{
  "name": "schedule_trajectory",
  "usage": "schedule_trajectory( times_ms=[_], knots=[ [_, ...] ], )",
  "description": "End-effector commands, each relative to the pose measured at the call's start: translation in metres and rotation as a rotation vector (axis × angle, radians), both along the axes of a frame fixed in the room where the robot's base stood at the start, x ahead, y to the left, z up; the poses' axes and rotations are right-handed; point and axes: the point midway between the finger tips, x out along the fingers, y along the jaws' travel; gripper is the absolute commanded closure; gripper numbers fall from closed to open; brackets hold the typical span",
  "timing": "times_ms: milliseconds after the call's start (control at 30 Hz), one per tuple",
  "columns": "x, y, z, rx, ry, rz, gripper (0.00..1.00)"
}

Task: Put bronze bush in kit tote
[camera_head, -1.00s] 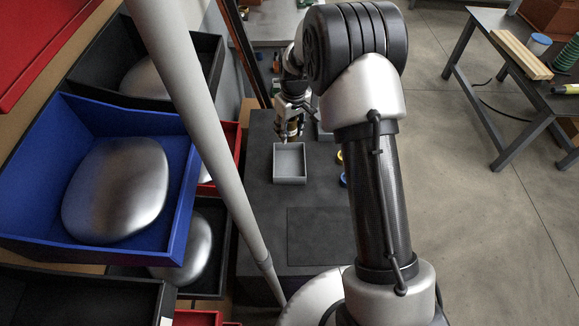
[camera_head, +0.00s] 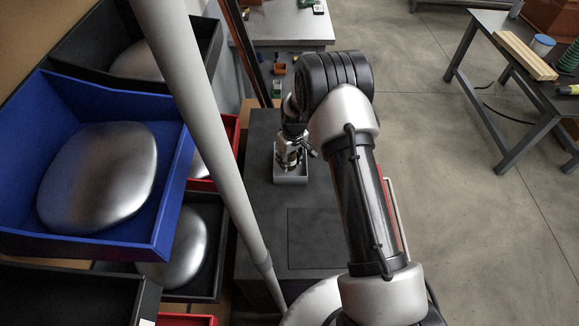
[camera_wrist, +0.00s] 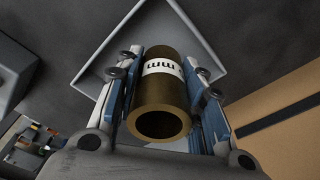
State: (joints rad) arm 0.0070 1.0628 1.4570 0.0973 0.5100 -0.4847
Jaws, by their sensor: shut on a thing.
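The bronze bush (camera_wrist: 165,98) is a brown hollow cylinder with a white marked band. My gripper (camera_wrist: 168,85) is shut on it, one finger on each side, in the wrist view. In the head view my gripper (camera_head: 291,160) is over the grey kit tote (camera_head: 290,180), with the bush (camera_head: 293,158) between its fingers. The tote is an open square tray on the dark bench. Its rim (camera_wrist: 115,45) shows behind the bush in the wrist view. My gripper and arm hide part of the tote, and I cannot tell whether the bush touches its floor.
A dark mat (camera_head: 315,238) lies on the bench (camera_head: 260,215) in front of the tote. A blue bin (camera_head: 172,205) and black bins with silver domes stand at left. A grey block (camera_wrist: 15,75) stands near the tote in the wrist view.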

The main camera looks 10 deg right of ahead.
Motion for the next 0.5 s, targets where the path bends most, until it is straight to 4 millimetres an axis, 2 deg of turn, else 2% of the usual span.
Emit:
schedule_trajectory(
  times_ms=[200, 500],
  knots=[
    [0.0, 0.0, -0.033, 0.001, 0.001, -0.001, 1.0],
    [0.0, 0.0, -0.034, 0.0, -0.001, 0.0, 1.0]
  ],
)
